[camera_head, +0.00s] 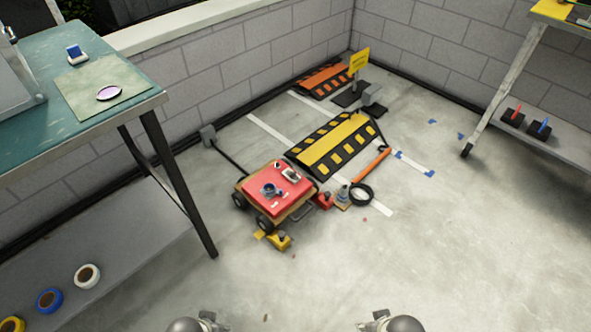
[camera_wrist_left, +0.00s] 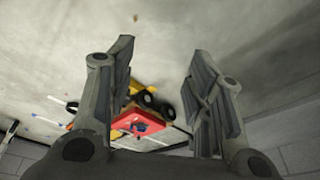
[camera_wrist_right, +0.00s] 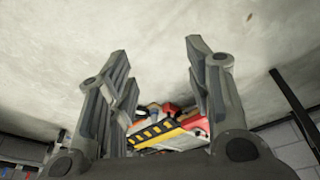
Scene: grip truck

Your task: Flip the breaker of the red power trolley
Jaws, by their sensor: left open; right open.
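The red power trolley (camera_head: 291,187) stands on the floor near the middle of the head view. It is a low red-topped cart with dark wheels, a blue-grey round part and a small pale unit on top; which of these is the breaker is too small to tell. My left gripper (camera_head: 208,318) and right gripper (camera_head: 378,318) are at the bottom edge, well short of the trolley. In the left wrist view the open left fingers (camera_wrist_left: 165,80) frame the trolley (camera_wrist_left: 138,122). The right fingers (camera_wrist_right: 155,80) are open and empty.
A yellow-black ramp (camera_head: 332,145) lies behind the trolley, with an orange ramp (camera_head: 322,79) and yellow sign (camera_head: 359,60) farther back. A yellow wheel chock (camera_head: 280,240) and black ring (camera_head: 361,194) lie nearby. A green-topped table (camera_head: 130,98) stands left. The front floor is clear.

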